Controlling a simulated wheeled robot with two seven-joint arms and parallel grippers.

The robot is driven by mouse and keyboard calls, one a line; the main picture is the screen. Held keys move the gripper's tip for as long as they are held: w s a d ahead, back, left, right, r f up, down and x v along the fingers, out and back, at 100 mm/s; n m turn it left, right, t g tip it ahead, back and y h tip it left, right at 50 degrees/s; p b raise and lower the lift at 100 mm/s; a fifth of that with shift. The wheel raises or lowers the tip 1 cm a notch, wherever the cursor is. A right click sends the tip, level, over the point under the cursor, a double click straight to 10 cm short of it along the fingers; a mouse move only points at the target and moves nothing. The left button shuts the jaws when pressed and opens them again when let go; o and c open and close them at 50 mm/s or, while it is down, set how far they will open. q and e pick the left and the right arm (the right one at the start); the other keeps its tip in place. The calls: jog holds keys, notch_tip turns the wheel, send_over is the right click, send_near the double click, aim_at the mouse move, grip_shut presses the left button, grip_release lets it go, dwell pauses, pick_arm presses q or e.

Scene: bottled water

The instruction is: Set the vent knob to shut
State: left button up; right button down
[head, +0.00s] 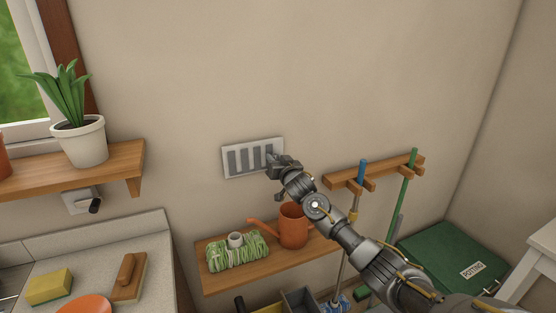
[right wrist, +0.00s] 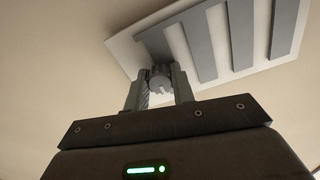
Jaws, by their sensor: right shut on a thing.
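The vent (head: 252,158) is a white plate with grey vertical slats, fixed on the wall; it also shows in the right wrist view (right wrist: 218,55). The vent knob (right wrist: 159,82) is a small grey ribbed knob near one end of the plate. My right gripper (head: 273,160) reaches up to the right end of the vent, and in the right wrist view its two fingers (right wrist: 159,88) are on both sides of the knob, shut on it. In the head view the knob is hidden by my gripper. Grey slats show, with pale bands between them. My left gripper is not in view.
Below the vent, a wooden shelf (head: 222,283) holds an orange watering can (head: 293,229) and a green-white bundle (head: 236,254). A wooden rack (head: 345,179) with tools hangs to the right. A potted plant (head: 80,138) stands at left. The wall above is clear.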

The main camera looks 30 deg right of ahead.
jog(key=c, duration=1.2)
grip_release()
jog(key=shift+a, duration=0.3)
jog(key=shift+o, duration=0.2)
jog(key=shift+d, duration=0.15)
jog(key=s+b, duration=0.2)
jog(key=s, duration=0.8)
jog(key=shift+s+a+b, duration=0.3)
jog(key=shift+s+a, duration=0.05)
